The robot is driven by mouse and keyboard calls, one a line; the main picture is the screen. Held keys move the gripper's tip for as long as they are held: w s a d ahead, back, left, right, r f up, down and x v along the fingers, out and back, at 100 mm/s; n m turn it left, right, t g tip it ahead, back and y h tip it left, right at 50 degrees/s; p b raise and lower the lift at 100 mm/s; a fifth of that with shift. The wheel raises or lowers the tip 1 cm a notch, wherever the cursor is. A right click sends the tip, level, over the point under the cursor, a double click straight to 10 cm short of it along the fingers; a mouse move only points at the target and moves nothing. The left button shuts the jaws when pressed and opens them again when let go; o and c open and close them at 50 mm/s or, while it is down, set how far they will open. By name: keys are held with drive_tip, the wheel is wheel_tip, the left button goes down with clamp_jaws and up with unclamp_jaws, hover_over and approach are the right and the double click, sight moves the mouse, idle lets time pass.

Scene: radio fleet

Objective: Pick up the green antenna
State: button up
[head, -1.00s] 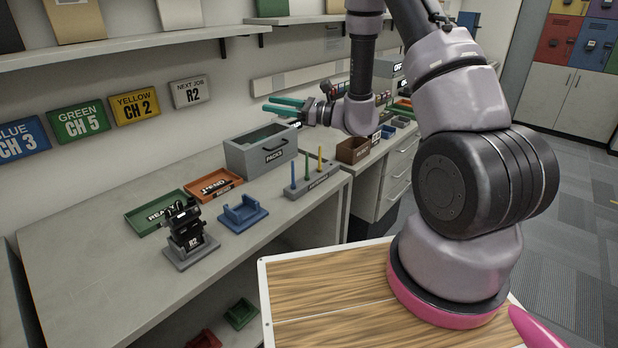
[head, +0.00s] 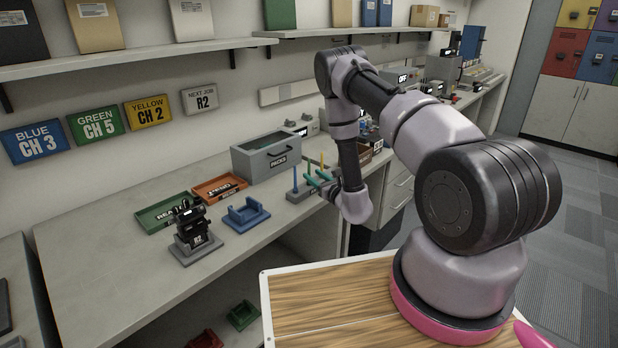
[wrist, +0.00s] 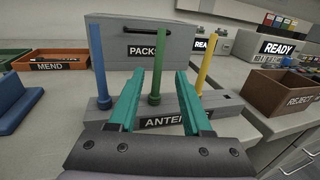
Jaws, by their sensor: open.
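The green antenna (wrist: 160,60) stands upright in the middle of a grey holder (wrist: 222,103) labelled ANTE…, with the rest of the label hidden. My gripper (wrist: 158,80) is open and empty. Its two teal fingers point at the holder, one on each side of the green antenna in the wrist view; I cannot tell how deep the antenna sits between them. The blue antenna (wrist: 98,60) stands to the left and the yellow antenna (wrist: 205,58) to the right, both outside the fingers. In the head view, my gripper (head: 316,178) is at the holder and partly covers it.
A grey PACKS bin (head: 262,160) stands behind the holder. Left of it are an orange MEND tray (head: 222,188), a green tray (head: 165,213), a blue cradle (head: 245,215) and a radio on an R2 stand (head: 192,232). A brown REJECT bin (wrist: 285,92) stands right.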

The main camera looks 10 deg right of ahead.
drive_tip(key=shift+r+x, duration=0.15)
drive_tip(key=shift+x, duration=1.4)
drive_tip(key=shift+r+x, duration=0.1)
drive_tip(key=shift+x, duration=1.4)
drive_tip(key=shift+a, duration=0.2)
clamp_jaws()
